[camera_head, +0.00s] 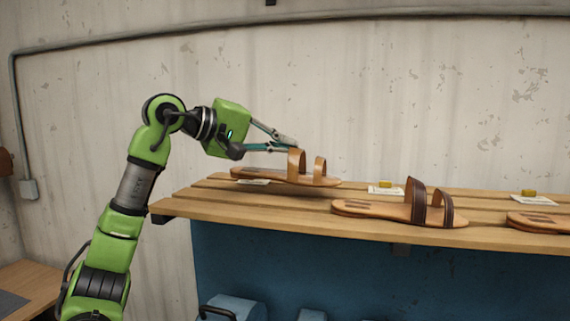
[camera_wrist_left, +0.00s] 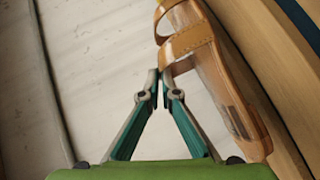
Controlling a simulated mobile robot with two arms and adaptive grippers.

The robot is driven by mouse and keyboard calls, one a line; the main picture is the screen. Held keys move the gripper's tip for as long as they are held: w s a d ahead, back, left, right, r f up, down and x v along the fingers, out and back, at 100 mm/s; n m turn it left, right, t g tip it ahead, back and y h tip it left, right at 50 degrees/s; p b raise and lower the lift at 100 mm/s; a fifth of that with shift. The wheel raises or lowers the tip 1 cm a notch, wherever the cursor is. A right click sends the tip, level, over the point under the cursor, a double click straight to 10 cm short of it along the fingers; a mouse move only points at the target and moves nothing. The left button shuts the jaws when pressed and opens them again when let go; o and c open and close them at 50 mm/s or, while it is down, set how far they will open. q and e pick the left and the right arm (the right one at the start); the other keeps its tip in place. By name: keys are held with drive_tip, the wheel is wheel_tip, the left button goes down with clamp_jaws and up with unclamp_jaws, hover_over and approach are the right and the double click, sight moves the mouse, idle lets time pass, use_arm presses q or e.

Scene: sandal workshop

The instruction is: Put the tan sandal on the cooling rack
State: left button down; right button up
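The tan sandal (camera_head: 285,177) has two plain tan straps. It is at the left end of the slatted wooden shelf and seems to be slightly above the slats, with a shadow under it. My left gripper (camera_head: 295,146) reaches in from the left, its fingertips at the sandal's rear strap. In the left wrist view the fingers (camera_wrist_left: 160,80) are nearly together with the edge of the strap between them, and the sandal (camera_wrist_left: 215,75) extends to the right of them. My right gripper is not in view. I see no cooling rack.
The shelf (camera_head: 300,217) also bears a sandal with dark brown straps (camera_head: 385,209) and part of another sandal (camera_head: 540,221) at the right. A wooden table (camera_head: 30,280) is at the lower left. The wall stands close behind.

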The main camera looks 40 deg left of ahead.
sight(285, 174)
use_arm(q)
drive_tip(key=f, duration=0.1)
drive_tip(key=f+b, duration=0.1)
drive_tip(key=shift+w+f, duration=0.25)
drive_tip(key=shift+f, duration=0.05)
drive_tip(key=shift+a+f, duration=0.15)
drive_tip(key=shift+f, duration=0.25)
drive_tip(key=shift+s, duration=0.1)
drive_tip(key=shift+f+b, duration=0.15)
drive_tip(key=shift+b, duration=0.25)
drive_tip(key=c, duration=2.3)
unclamp_jaws()
